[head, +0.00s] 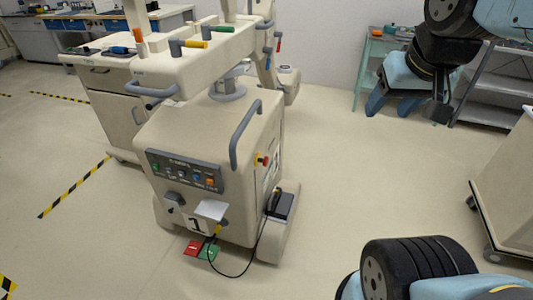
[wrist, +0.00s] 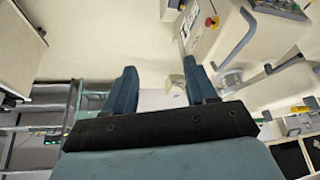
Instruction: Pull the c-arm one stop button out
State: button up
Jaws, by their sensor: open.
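The c-arm with the label 1 (head: 190,120) is a cream wheeled unit left of centre in the head view. Its stop button (head: 265,160) is a small red knob with a yellow base on the right side panel, below a grey handle. The stop button also shows in the wrist view (wrist: 211,21) at the top, beyond the right finger. My gripper (head: 377,104) is at the upper right in the head view, well to the right of the button. In the wrist view my gripper (wrist: 160,80) is open, with nothing between its blue fingers.
A black box with a cable (head: 280,206) sits low on the c-arm's right side. Red and green pedals (head: 201,249) lie on the floor in front. A grey shelf (head: 500,85) and a cream cart (head: 507,190) stand at right. Floor between is clear.

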jog(key=shift+o, duration=0.7)
jog(key=shift+w+a+f, duration=0.2)
jog(key=shift+w+f, duration=0.1)
jog(key=shift+w, duration=0.05)
jog(key=shift+o, duration=0.3)
jog(key=w+a+f+m+g+y, duration=0.5)
jog(key=w+a+f+g, duration=0.1)
jog(key=w+f, duration=0.3)
jog(key=shift+w+a+f, duration=0.2)
jog(key=shift+a+f, duration=0.05)
jog(key=shift+a, duration=0.05)
jog(key=w+a+f+m+g+y, duration=0.25)
jog(key=w+f+m+y, duration=0.3)
jog(key=w+f, duration=0.3)
jog(key=m+t+y, duration=0.7)
jog(key=m+t, duration=0.2)
jog(key=m, duration=0.6)
send_near(268, 161)
jog(key=shift+n+h, duration=0.25)
jog(key=x, duration=1)
jog(key=shift+s+a+r, duration=0.1)
jog(key=shift+a+r, duration=0.15)
jog(key=shift+a, duration=0.1)
grip_shut()
